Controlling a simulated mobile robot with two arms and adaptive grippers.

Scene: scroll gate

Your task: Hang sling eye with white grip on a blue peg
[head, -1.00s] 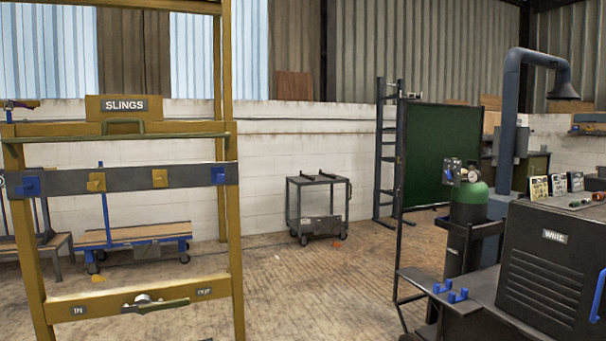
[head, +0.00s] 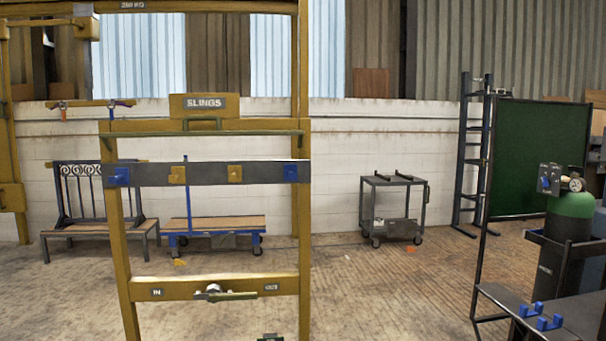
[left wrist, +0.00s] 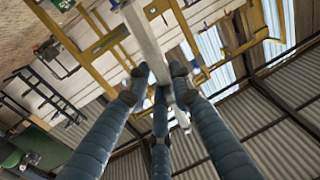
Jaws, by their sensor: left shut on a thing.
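In the head view a yellow frame with a SLINGS sign (head: 204,102) carries a dark rail (head: 205,173). The rail has a left blue peg (head: 119,177), a right blue peg (head: 290,172) and two yellow pegs (head: 177,174) between them. In the left wrist view my left gripper (left wrist: 158,88) has its fingers shut on a long pale white bar, the white grip (left wrist: 147,40), which extends past the fingers. The sling eye itself I cannot make out. Neither gripper shows in the head view, and the right gripper is in neither view.
A lower yellow crossbar (head: 240,286) with a lever spans the frame. Behind stand a bench (head: 95,228), a blue trolley (head: 215,224) and a dark cart (head: 393,207). At right are a green cylinder (head: 570,225) and a shelf with blue hooks (head: 540,315). The middle floor is clear.

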